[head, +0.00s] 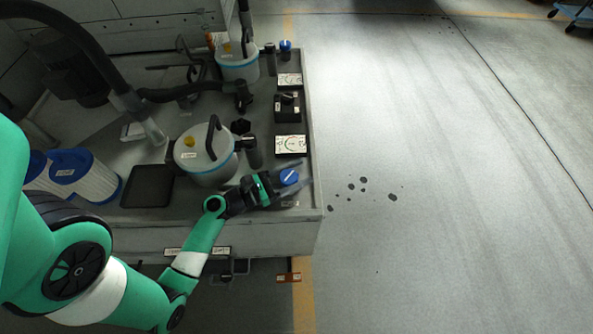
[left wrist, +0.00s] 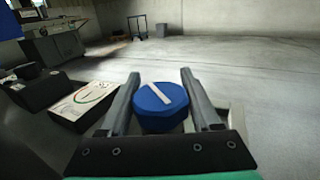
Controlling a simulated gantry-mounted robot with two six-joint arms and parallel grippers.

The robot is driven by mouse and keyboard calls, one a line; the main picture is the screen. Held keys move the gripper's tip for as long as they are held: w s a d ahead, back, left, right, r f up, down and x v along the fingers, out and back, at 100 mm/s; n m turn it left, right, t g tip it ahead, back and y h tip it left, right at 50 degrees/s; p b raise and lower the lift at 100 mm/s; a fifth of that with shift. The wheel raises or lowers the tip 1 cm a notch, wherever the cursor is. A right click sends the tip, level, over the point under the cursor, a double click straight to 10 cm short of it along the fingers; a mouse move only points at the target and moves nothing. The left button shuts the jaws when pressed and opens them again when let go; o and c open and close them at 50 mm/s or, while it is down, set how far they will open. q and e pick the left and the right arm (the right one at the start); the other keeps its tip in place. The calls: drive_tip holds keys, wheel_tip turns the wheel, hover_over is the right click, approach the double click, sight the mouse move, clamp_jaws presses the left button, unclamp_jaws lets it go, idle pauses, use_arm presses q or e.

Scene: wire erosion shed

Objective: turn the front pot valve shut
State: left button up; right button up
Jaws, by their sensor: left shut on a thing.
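The front pot valve is a blue knob (head: 289,177) with a white bar on top, near the front right corner of the bench. It also shows in the left wrist view (left wrist: 161,106), with its white bar lying slantwise. My left gripper (head: 287,180) is shut on the knob, one finger on each side of it; its fingers flank the knob in the left wrist view (left wrist: 160,100). The front pot (head: 205,155), white with a grey lid, black handle and yellow cap, stands left of the knob. My right gripper is in neither view.
A card with a curved green mark (head: 290,145) lies just behind the knob, with a black box (head: 287,106) beyond it. A second pot (head: 238,62) and blue knob (head: 285,46) stand at the back. Open floor lies to the right.

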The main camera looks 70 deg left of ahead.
use_arm(q)
drive_tip(key=shift+d+f+m+h+p, duration=0.1)
drive_tip(key=shift+m+h+p, duration=0.3)
drive_tip(key=shift+m+h, duration=0.3)
drive_tip(key=shift+h, duration=0.3)
drive_tip(key=o, duration=1.4)
drive_tip(key=shift+c, duration=0.2)
drive_tip(key=shift+d, duration=0.1)
